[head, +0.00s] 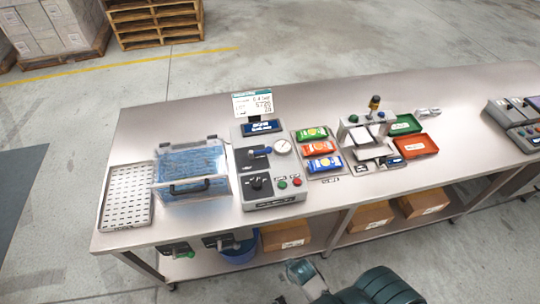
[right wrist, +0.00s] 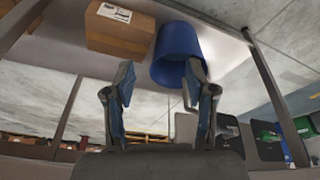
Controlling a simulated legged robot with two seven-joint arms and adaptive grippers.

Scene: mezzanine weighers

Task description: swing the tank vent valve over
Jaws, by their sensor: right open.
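The clear tank (head: 188,165) with blue contents and a dark front handle stands on the left part of the bench. Beside it is a control unit (head: 243,165). A blue-handled lever (head: 259,152), which looks like the valve, lies roughly sideways on its upper panel, left of a round gauge (head: 283,147). A black knob (head: 257,183) sits on the lower panel. My right arm comes in at the bottom of the head view, in front of the bench and apart from the unit. In the right wrist view my right gripper (right wrist: 162,83) is open and empty. My left gripper is not in view.
A perforated tray (head: 127,195) lies left of the tank. Green, orange and blue pouches (head: 320,148) lie right of the unit, then a weighing stand and small bins (head: 415,146). Under the bench are boxes (head: 286,235) and a blue bucket (right wrist: 178,55). Floor in front is clear.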

